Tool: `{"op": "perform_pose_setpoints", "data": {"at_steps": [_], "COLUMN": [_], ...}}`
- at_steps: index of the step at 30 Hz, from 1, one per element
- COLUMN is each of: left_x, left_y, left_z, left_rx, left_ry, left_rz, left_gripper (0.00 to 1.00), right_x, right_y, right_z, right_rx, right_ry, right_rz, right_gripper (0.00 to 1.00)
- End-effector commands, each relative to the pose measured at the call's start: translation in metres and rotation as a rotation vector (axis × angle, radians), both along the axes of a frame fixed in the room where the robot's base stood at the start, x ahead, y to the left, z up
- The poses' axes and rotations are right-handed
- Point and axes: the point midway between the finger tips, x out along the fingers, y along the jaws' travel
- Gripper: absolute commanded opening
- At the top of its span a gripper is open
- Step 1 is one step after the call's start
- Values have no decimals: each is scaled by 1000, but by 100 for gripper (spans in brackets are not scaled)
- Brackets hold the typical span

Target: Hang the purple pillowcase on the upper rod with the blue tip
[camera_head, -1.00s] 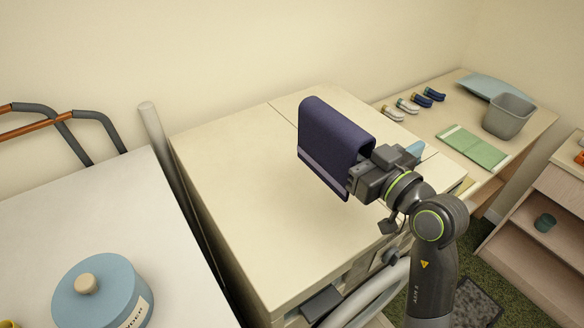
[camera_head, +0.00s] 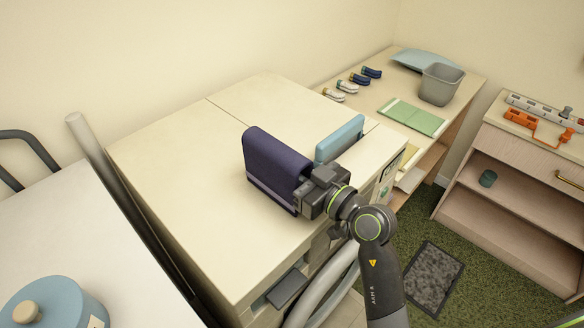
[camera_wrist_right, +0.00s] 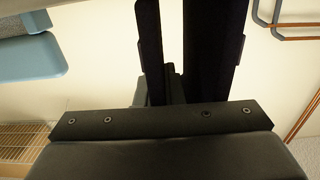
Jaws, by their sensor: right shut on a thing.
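The dark purple pillowcase (camera_head: 277,165) hangs folded, with a pale stripe near its lower edge. My right gripper (camera_head: 304,186) is shut on its right-hand edge and holds it over the cream machine top (camera_head: 180,170); whether it touches the top I cannot tell. In the right wrist view, the dark cloth (camera_wrist_right: 215,50) stands up from the gripper. Brown-orange rods (camera_wrist_right: 300,20) show at that view's upper right. A grey curved rack bar (camera_head: 35,150) shows at the head view's left edge. I cannot make out a blue tip on any rod. My left gripper is not in view.
A light blue slab (camera_head: 340,138) stands just behind the gripper. A white surface with a blue lidded pot (camera_head: 50,305) lies at left, beside a grey post (camera_head: 90,140). A back table holds a grey bin (camera_head: 440,85) and green cloth (camera_head: 412,117). A wooden shelf (camera_head: 510,205) stands right.

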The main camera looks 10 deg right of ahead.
Motion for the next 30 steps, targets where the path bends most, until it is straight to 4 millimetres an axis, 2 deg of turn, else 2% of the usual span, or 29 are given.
{"op": "perform_pose_setpoints", "data": {"at_steps": [3, 4, 9, 20, 23, 30], "left_x": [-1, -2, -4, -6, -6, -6], "left_y": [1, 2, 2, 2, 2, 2], "left_z": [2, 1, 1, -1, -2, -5], "left_rx": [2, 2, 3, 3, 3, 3], "left_ry": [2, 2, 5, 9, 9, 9], "left_rz": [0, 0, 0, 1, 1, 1], "left_gripper": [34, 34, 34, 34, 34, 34], "right_x": [0, 0, 0, -2, -14, -59], "right_y": [0, 0, 0, -2, -10, -40], "right_z": [-1, -2, -2, 0, -2, -2], "right_rx": [0, -1, -1, -1, -5, -9], "right_ry": [0, 0, -1, 0, 0, 3], "right_rz": [0, 0, 0, -1, -2, 0], "right_gripper": [0, 10, 30, 30, 30, 30]}}
